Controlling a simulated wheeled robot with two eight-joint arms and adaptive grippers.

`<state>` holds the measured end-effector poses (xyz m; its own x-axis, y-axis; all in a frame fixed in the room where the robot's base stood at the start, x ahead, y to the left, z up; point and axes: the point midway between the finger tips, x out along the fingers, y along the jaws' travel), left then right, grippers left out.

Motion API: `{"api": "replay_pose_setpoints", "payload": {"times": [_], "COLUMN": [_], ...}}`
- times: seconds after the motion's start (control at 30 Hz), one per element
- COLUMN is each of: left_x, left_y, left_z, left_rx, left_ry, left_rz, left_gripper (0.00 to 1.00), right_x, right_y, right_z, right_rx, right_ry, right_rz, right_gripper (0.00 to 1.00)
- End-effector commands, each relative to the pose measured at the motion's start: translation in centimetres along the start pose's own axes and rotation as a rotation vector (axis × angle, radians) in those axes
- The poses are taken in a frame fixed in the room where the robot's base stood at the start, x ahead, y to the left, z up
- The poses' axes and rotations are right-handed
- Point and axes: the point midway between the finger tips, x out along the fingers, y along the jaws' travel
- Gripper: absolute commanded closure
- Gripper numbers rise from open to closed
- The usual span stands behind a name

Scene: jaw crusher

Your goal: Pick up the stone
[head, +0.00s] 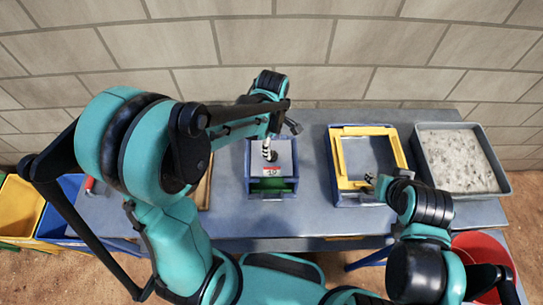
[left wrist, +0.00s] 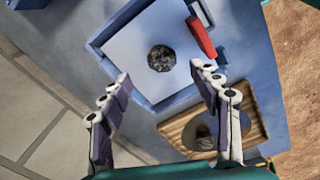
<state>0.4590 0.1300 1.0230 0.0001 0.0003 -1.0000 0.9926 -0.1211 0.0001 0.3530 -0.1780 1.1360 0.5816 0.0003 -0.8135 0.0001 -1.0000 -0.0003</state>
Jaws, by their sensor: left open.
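A dark, rough stone (left wrist: 161,58) lies on a pale grey plate (left wrist: 135,47) in the left wrist view.
A yellow-framed blue box (head: 345,185) and a grey tray of gravel (head: 420,150) stand to the right. A wooden tray (left wrist: 176,131) holds another stone (left wrist: 205,138). A red part (left wrist: 202,38) sits beside the plate. Yellow and blue bins (head: 17,210) stand left.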

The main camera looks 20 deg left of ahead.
Motion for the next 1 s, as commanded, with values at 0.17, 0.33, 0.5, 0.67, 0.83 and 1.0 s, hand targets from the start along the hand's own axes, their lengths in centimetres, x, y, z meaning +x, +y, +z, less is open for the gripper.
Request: {"api": "replay_pose_setpoints", "payload": {"times": [0.17, 0.33, 0.5, 0.67, 0.83, 1.0], "left_x": [2.8, 5.0, 5.4, 5.3, 5.3, 5.3], "left_y": [-0.2, -0.2, -0.2, -0.3, -0.3, -0.3], "left_z": [-0.1, -0.1, -0.1, -0.1, -0.1, -0.1], "left_rx": [0.001, 0.002, 0.002, 0.002, 0.002, 0.002], "left_ry": [0.000, 0.000, 0.000, 0.000, 0.000, 0.000], "left_rz": [0.000, 0.000, 0.000, 0.000, 0.000, 0.000], "left_gripper": [0.37, 0.37, 0.37, 0.45, 0.90, 0.99], "right_x": [0.8, 1.3, 1.3, 1.3, 1.3, 1.3], "right_y": [0.0, 0.0, 0.0, 0.0, 0.0, 0.0], "right_z": [0.6, 0.9, 0.9, 0.9, 0.9, 0.9], "right_rx": [0.000, 0.000, 0.000, 0.000, 0.000, 0.000], "right_ry": [0.000, 0.000, 0.000, 0.000, 0.000, 0.000], "right_rz": [0.000, 0.000, 0.000, 0.000, 0.000, 0.000], "right_gripper": [0.60, 0.60, 0.60, 0.60, 0.60, 0.60]}}
